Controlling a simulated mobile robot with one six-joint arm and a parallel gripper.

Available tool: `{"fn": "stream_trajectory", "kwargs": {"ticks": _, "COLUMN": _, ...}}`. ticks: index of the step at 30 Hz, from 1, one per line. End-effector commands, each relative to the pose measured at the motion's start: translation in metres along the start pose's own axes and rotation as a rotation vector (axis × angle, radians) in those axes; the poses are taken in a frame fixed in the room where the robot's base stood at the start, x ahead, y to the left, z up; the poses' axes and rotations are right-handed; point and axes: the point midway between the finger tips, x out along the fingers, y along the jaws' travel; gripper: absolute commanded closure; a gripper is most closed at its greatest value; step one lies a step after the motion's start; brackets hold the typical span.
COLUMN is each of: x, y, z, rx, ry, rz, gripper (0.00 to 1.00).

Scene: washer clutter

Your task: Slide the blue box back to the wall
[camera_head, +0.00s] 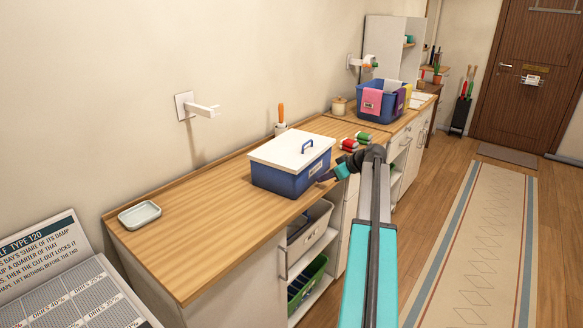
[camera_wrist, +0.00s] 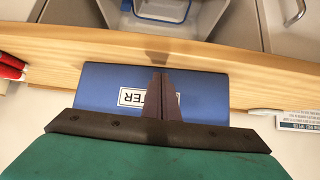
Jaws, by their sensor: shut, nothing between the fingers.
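The blue box (camera_head: 275,180) with a white lid and a blue handle sits upright on the wooden counter (camera_head: 190,215), near its front edge. Bare wood lies between it and the beige wall (camera_head: 240,60) behind. My gripper (camera_head: 322,179) is at the box's labelled front side, low down near the counter edge. In the wrist view my gripper's dark fingers (camera_wrist: 161,78) are shut together and empty in front of the blue face (camera_wrist: 205,85), covering part of its white label. I cannot tell whether the fingertips touch the box.
Red and green rolls (camera_head: 349,144) lie right of the box. A pot with an orange-handled tool (camera_head: 281,122) stands behind it. A white wall bracket (camera_head: 200,108) juts out above the counter. A small dish (camera_head: 139,214) sits at left. Open drawers (camera_head: 308,240) are below.

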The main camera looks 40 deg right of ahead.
Motion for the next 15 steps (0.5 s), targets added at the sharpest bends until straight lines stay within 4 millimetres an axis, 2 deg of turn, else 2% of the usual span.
{"fn": "stream_trajectory", "kwargs": {"ticks": 15, "x": 0.010, "y": 0.000, "z": -0.008, "rx": 0.000, "ry": 0.000, "rz": 0.000, "gripper": 1.00}}
